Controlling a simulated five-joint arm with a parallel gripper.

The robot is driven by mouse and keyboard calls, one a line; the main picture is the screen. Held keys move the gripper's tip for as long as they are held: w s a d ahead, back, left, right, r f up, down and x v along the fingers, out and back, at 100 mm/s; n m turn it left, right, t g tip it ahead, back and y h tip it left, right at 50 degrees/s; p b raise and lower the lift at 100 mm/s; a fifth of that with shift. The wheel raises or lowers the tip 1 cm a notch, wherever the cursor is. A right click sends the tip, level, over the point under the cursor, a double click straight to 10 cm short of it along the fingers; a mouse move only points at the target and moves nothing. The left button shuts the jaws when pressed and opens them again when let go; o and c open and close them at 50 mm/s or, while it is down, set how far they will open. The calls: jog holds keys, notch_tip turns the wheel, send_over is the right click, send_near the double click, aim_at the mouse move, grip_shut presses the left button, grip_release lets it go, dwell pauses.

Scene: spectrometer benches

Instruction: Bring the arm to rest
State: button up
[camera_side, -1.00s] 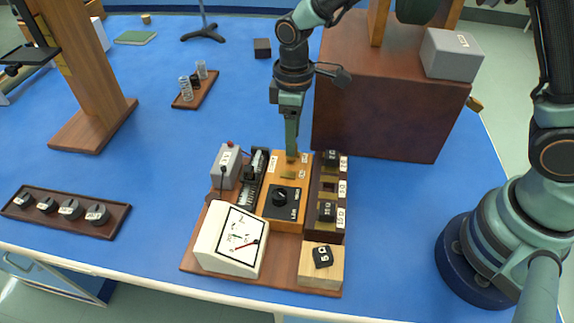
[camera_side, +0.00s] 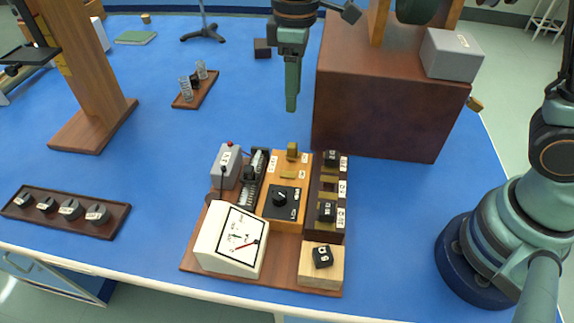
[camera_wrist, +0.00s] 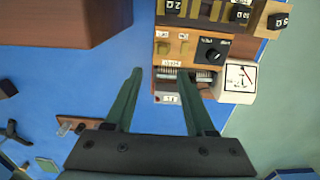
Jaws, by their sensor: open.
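My gripper (camera_side: 291,104) hangs in the air above and behind the instrument board, with its fingers pointing down and nothing between them. In the wrist view its two green fingers (camera_wrist: 160,88) stand wide apart. The board (camera_side: 190,262) carries a white meter (camera_side: 225,240) with a red needle, an orange box (camera_side: 287,222) with a black dial, a grey box (camera_side: 226,166) with a red knob, and a dark rack (camera_side: 328,227) with black plugs. A small brass piece (camera_side: 292,151) stands upright at the back of the orange box, clear of my fingers.
A large brown box (camera_side: 385,110) stands right of my gripper, with a grey block (camera_side: 452,55) on top. A wooden stand (camera_side: 85,80) is at the left. A rack of black knobs (camera_side: 66,213) lies front left. The blue table between is mostly clear.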

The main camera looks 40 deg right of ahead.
jog(key=s+d+r+m+t, duration=0.2)
jog(key=s+d+r+m, duration=0.1)
jog(key=d, duration=0.4)
jog(key=s+d+r+m+t, duration=0.3)
jog(key=s+d+m, duration=0.3)
jog(key=s+d, duration=0.1)
jog(key=shift+s+d+t, duration=0.3)
jog(key=shift+d, duration=0.2)
dwell(1.2)
